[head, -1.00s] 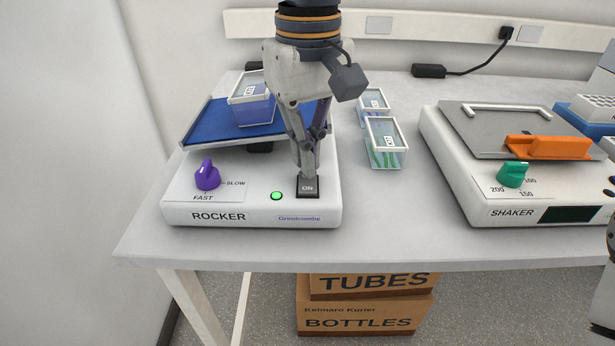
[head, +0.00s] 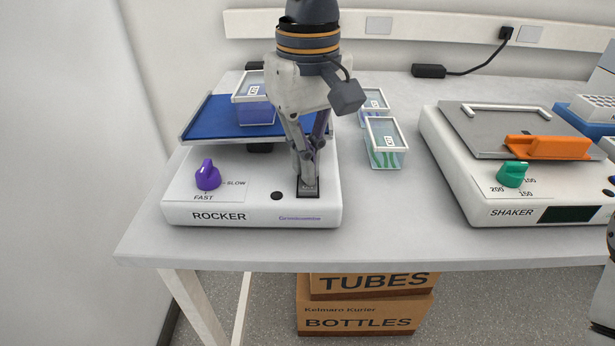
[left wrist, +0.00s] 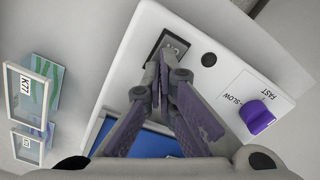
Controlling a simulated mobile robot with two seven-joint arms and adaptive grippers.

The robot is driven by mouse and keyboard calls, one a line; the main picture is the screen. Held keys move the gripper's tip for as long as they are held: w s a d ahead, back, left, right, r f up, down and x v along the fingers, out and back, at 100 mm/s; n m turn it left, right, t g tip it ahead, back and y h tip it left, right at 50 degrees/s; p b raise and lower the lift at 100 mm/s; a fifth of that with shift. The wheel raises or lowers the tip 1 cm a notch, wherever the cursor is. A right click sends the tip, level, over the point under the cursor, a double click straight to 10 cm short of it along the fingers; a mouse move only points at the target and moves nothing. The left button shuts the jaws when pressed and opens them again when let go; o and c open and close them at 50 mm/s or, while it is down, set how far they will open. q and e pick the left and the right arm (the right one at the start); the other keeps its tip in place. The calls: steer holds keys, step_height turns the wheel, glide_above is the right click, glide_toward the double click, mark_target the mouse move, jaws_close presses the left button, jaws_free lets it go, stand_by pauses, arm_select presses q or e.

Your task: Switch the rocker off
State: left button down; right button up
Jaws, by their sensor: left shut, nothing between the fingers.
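The rocker (head: 250,212) is a white box with a blue tilting platform (head: 215,122) on top, carrying a lidded box (head: 255,108) with blue contents. Its indicator lamp (head: 277,196) is dark. Its black switch (head: 308,192) is at the front right, partly hidden by my fingers. My left gripper (head: 307,180) is shut and empty, its fingertips down at the switch and apparently touching it. In the left wrist view, the fingertips (left wrist: 161,72) reach the switch (left wrist: 170,50), and the dark lamp (left wrist: 209,59) is beside it.
A purple speed knob (head: 208,176) is on the rocker's left front. Two lidded boxes, one nearer (head: 385,152), stand to its right. A shaker (head: 470,190) with a green knob and orange clamp is further right.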

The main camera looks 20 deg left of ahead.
arm_select(q)
steer(key=shift+f, duration=0.15)
steer(key=shift+r+p, duration=0.45)
steer(key=shift+r, duration=3.05)
